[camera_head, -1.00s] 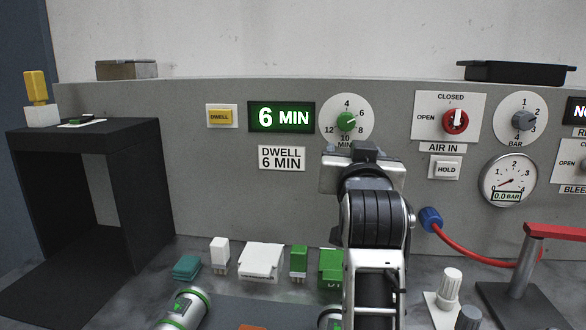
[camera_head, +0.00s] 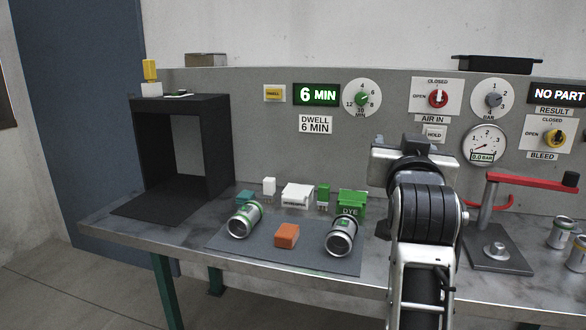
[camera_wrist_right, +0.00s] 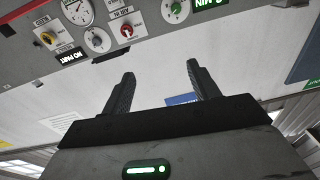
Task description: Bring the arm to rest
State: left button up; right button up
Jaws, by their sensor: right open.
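My right arm rises in the middle right of the head view, and its gripper (camera_head: 408,150) is up in front of the panel, seen from behind. In the right wrist view the two dark fingers (camera_wrist_right: 160,92) stand apart with nothing between them. The right gripper is open and empty. The wrist view shows the panel upside down along its top edge, past the fingertips. My left gripper is not in the head view.
Below the arm is a bench with a dark mat (camera_head: 270,250), two cans (camera_head: 244,220) (camera_head: 341,237) and an orange block (camera_head: 286,236). A black booth (camera_head: 140,150) stands left. A red-handled clamp (camera_head: 530,181) stands right.

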jog(key=s+d+r+n+h, duration=0.2)
jog(key=d+r+h, duration=0.15)
jog(key=d, duration=0.85)
jog(key=s+d+r+n+h, duration=0.1)
jog(key=d+r+n+h, duration=0.3)
jog(key=d, duration=0.8)
jog(key=s+a+f+n+g+y, duration=0.15)
jog(key=a+f+y, duration=0.25)
jog(key=f, duration=0.8)
jog(key=s+a+f+n+g+y, duration=0.1)
jog(key=a+f+n+y, duration=0.2)
jog(key=f, duration=0.9)
jog(key=s+a+f+n+g+y, duration=0.15)
jog(key=a+f+y, duration=0.3)
jog(key=f, duration=0.75)
jog(key=s+a+f+m+g+y, duration=0.1)
jog(key=s+a+f+g+y, duration=0.2)
jog(key=s+f, duration=0.6)
jog(key=s+a+f+g+y, duration=0.1)
jog(key=s+a+f+g, duration=0.1)
jog(key=s+a+f, duration=0.5)
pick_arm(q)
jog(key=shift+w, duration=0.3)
pick_arm(e)
jog(key=s+a+m+t, duration=0.1)
jog(key=s+a+m, duration=0.1)
jog(key=a+m, duration=0.3)
jog(key=shift+s+a+r, duration=0.25)
jog(key=shift+a+r, duration=0.2)
jog(key=shift+a, duration=0.25)
